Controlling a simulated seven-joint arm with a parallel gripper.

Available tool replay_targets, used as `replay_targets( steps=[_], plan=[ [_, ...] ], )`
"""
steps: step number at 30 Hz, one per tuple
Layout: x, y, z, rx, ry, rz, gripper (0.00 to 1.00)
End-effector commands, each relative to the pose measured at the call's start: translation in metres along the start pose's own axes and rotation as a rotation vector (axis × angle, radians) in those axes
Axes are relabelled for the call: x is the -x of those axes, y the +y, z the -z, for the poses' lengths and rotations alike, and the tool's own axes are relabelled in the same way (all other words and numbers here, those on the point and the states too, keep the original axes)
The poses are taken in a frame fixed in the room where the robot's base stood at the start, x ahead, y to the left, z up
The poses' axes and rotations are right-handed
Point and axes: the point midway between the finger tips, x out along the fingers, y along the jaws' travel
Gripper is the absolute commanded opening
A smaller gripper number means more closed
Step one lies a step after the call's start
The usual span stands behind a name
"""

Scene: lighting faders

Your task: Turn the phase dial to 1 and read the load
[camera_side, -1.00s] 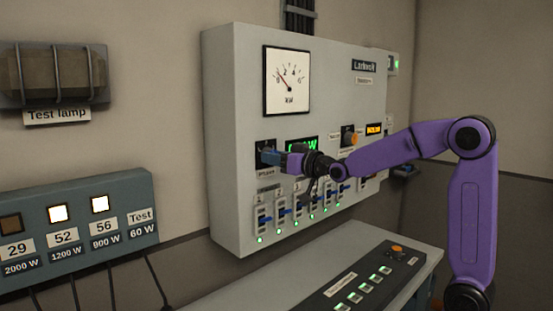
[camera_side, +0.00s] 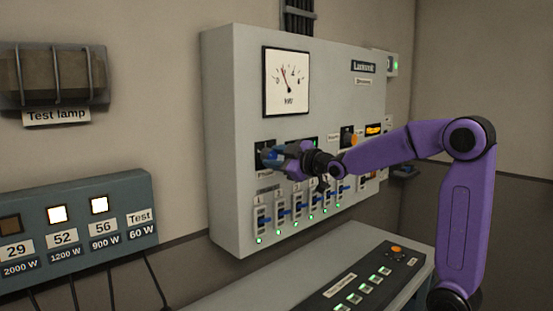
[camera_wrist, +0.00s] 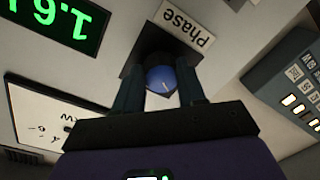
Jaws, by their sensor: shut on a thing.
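The phase dial is a blue knob (camera_wrist: 161,79) on a black plate, above the label "Phase" (camera_side: 266,175) on the grey wall panel. In the side view my gripper (camera_side: 272,157) covers most of the dial. The kW meter (camera_side: 286,82) has its needle left of upright. A green digital display (camera_wrist: 56,20) reads about 1.67 in the wrist view, upside down and cut off.
Several numbered faders (camera_side: 284,222) with green lights sit just below the dial. A desk console (camera_side: 350,288) stands below the panel. A lamp box (camera_side: 75,228) is at left, with two lit squares. A test lamp (camera_side: 55,75) hangs above it.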

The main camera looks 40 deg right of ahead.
Motion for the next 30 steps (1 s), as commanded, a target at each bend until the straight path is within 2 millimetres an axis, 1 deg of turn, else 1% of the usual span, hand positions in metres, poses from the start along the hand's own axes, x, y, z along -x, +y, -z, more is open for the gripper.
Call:
replay_targets(
  steps=[6, 20, 21, 23, 30],
  plan=[
    [0.0002, -0.0001, -0.0001, 0.054, -0.005, 0.000, 0.10],
    [0.0001, -0.0004, 0.0001, 0.068, -0.005, 0.000, 0.10],
    [0.0001, -0.0003, 0.0000, 0.068, -0.005, 0.000, 0.46],
    [0.0001, -0.0003, 0.0000, 0.068, -0.005, 0.000, 0.66],
    [0.0001, 0.0000, 0.0001, 0.066, -0.005, 0.000, 0.66]
  ],
)
